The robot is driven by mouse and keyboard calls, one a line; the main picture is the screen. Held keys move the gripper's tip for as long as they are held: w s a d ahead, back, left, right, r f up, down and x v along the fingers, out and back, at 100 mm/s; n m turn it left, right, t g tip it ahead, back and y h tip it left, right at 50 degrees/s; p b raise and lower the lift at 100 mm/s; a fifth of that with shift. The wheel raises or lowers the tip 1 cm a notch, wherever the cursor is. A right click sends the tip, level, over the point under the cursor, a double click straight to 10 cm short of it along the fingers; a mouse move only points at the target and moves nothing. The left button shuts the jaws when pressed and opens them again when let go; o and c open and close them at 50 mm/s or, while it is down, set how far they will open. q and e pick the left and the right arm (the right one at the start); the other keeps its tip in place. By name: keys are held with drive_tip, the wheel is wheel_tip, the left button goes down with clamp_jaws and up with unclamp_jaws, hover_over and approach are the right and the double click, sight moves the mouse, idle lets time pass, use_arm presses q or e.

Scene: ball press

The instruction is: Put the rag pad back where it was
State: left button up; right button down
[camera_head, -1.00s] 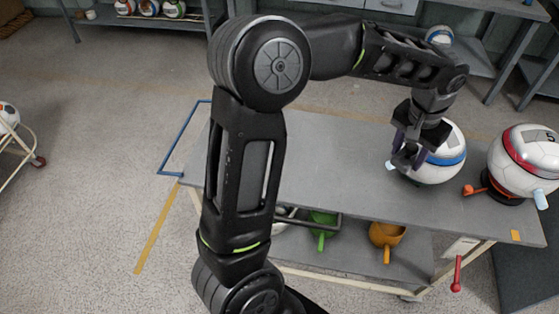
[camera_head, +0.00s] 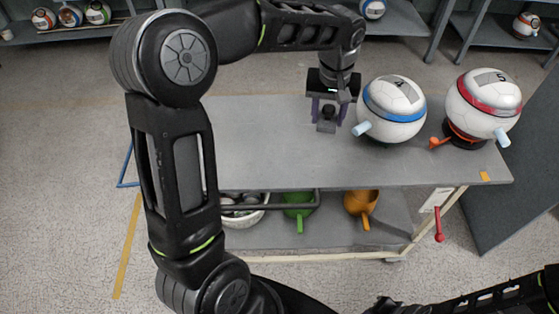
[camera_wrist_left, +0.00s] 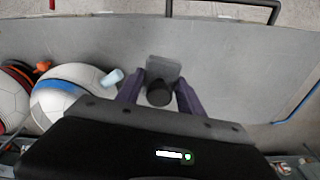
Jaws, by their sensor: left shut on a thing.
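My left gripper (camera_head: 327,110) is over the grey table, just left of the blue-banded ball and apart from it. It is shut on the rag pad (camera_head: 326,125), which shows as a small dark shape below the fingers. In the left wrist view, the pad is a flat grey plate (camera_wrist_left: 165,68) with a black round knob (camera_wrist_left: 159,94) between the two purple fingers (camera_wrist_left: 158,92). I cannot tell whether the pad touches the tabletop. A dark part of my right arm (camera_head: 480,302) enters at the bottom right; its gripper's jaws are not clear.
The blue-banded ball (camera_head: 394,108) and red-banded ball (camera_head: 483,103) stand on the table (camera_head: 270,150), each with a pale spout. The tabletop left of my gripper is clear. A red lever (camera_head: 439,225) hangs at the table's right end.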

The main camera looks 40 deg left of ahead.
use_arm(q)
drive_tip(key=s+a+f+n+b, duration=0.1)
drive_tip(key=a+f+n+b, duration=0.2)
drive_tip(key=a+n, duration=0.2)
drive_tip(key=s+a+f+n+y+b, duration=0.1)
drive_tip(key=s+a+f+n+b, duration=0.1)
drive_tip(key=a+n, duration=0.4)
wheel_tip(320, 180, down, 2)
drive_tip(key=shift+s+a+f+g+b, duration=0.1)
drive_tip(key=shift+s+a+g+b, duration=0.15)
drive_tip(key=shift+g+b, duration=0.25)
hover_over(279, 155)
drive_tip(key=shift+d+f, duration=0.15)
drive_tip(key=shift+f, duration=1.45)
drive_tip(key=shift+d+f, duration=0.1)
drive_tip(key=shift+f, duration=1.5)
wheel_tip(279, 155, down, 4)
drive_tip(key=shift+r, duration=0.25)
drive_tip(key=shift+f, duration=0.1)
